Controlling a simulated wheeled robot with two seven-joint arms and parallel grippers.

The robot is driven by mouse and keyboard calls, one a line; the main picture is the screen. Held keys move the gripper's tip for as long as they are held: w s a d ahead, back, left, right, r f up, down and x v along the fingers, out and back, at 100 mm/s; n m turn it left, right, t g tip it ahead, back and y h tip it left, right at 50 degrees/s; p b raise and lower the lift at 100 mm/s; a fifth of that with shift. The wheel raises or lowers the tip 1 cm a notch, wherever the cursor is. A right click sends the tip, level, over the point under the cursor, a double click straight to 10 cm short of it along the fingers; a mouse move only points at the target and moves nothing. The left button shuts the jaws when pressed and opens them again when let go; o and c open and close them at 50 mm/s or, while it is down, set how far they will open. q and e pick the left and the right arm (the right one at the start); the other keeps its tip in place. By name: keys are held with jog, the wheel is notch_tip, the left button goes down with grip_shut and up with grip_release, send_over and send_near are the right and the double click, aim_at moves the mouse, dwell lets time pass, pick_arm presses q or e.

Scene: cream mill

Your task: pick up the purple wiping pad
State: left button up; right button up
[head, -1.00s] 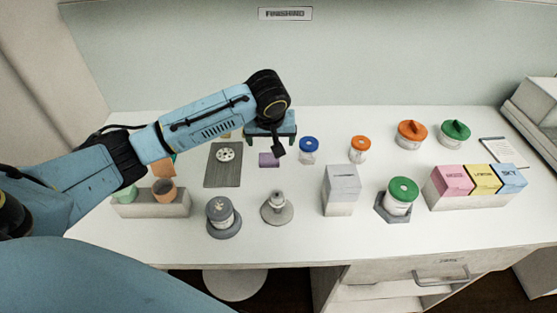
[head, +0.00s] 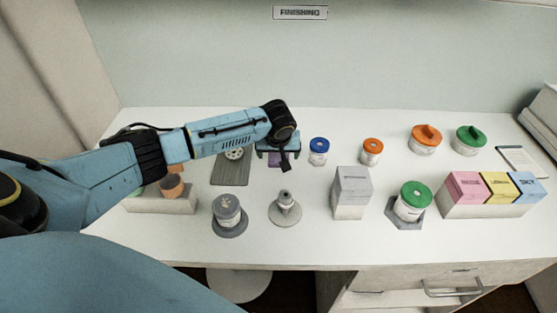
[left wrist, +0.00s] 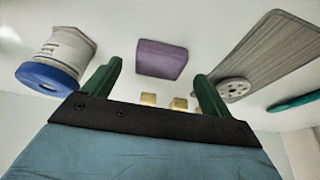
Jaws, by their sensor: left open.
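The purple wiping pad (left wrist: 161,59) lies on the white table, near the middle of the left wrist view. In the head view the pad (head: 275,160) is mostly hidden behind my left gripper. My left gripper (head: 288,168) is open and empty. In the left wrist view its two green fingers (left wrist: 152,88) stand apart, with the pad beyond and between them. The pad looks apart from both fingers. My right gripper is not in view.
A blue-lidded jar (head: 318,151) stands right of the gripper, and a dark grey board (head: 231,172) lies left. A grey stand (head: 285,209) and a grey box (head: 352,193) stand nearer. Small yellowish blocks (left wrist: 178,103) show near the fingers.

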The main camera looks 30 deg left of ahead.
aim_at(278, 159)
pick_arm(q)
jog(key=shift+x, duration=1.1)
jog(key=c, duration=1.1)
jog(key=shift+o, duration=0.2)
notch_tip(278, 159, up, 10)
